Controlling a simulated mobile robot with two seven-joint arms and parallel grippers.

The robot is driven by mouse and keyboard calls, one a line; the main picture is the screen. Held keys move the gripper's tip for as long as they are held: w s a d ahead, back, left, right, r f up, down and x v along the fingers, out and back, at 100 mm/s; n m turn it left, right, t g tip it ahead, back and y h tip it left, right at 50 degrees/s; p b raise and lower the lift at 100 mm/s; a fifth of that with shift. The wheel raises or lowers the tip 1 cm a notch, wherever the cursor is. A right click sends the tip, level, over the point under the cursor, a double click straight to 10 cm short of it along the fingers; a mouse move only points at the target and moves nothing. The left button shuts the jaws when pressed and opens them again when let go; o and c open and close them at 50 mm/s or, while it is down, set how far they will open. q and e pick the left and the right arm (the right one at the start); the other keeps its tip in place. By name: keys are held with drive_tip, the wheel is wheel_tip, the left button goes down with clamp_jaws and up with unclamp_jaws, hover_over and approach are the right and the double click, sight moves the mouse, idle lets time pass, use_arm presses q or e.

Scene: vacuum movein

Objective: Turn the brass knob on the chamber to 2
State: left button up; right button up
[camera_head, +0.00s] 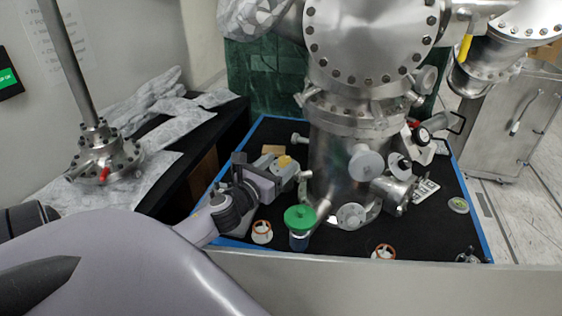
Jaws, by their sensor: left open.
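The steel vacuum chamber (345,150) stands upright in the centre, with bolted flanges and several round ports. A small yellow piece (285,161) shows at my left gripper, just left of the chamber; I cannot tell whether it is the brass knob. No number markings are readable. My left gripper (272,175) is open, reaching in from the lower left to beside the chamber's lower left side. Its fingertips are partly hidden, and I cannot tell whether they touch anything. My right gripper is not in view.
Orange-rimmed rings (262,231) lie on the black, blue-edged mat (330,247). A steel flange with a tall rod (103,155) stands at left. A yellow handle (465,48) hangs at upper right.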

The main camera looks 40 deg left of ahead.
use_arm(q)
drive_tip(key=shift+w+a, duration=0.1)
drive_tip(key=shift+w, duration=0.65)
drive_tip(key=c, duration=1)
drive_tip(key=shift+c, duration=0.2)
drive_tip(key=shift+f+m+h, duration=0.1)
drive_tip(key=shift+m+h, duration=0.2)
